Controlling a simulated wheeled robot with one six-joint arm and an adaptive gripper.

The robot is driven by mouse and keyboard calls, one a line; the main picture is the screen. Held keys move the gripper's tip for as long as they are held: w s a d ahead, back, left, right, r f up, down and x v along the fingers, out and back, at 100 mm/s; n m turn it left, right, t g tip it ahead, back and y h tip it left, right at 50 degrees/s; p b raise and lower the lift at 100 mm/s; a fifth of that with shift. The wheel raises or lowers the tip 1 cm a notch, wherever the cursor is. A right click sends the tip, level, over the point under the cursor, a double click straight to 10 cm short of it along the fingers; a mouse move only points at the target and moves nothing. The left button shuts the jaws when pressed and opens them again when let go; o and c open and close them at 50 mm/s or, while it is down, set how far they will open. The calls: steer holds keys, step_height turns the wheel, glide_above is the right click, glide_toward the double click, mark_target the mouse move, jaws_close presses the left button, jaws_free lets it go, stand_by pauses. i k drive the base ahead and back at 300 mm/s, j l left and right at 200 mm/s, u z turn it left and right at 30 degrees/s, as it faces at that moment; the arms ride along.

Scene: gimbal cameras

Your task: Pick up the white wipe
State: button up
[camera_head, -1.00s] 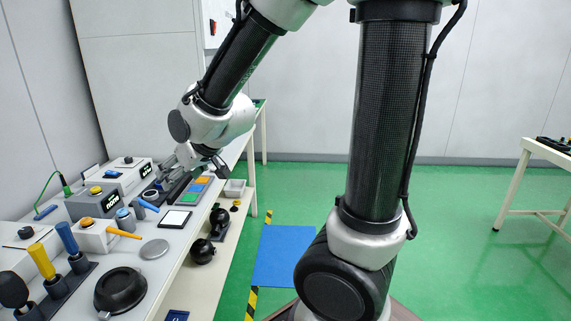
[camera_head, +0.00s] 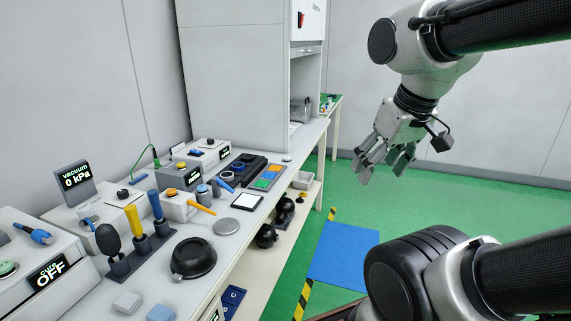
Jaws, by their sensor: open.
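A small pale block (camera_head: 127,302), which looks like the folded white wipe, lies on the near end of the workbench, at the lower left. It lies just left of a similar light blue block (camera_head: 161,313), which is cut by the bottom edge. My gripper (camera_head: 384,168) is at the upper right, over the green floor and well away from the bench. Its fingers point down and are apart, with nothing between them.
The white workbench (camera_head: 221,253) runs along the left. A round black dish (camera_head: 194,258), a rack with upright coloured handles (camera_head: 139,255) and a control box reading OFF (camera_head: 44,262) stand around the pale block. A blue floor mat (camera_head: 343,252) lies right of the bench.

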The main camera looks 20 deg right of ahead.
mark_target(127, 302)
steer(key=u, duration=1.05)
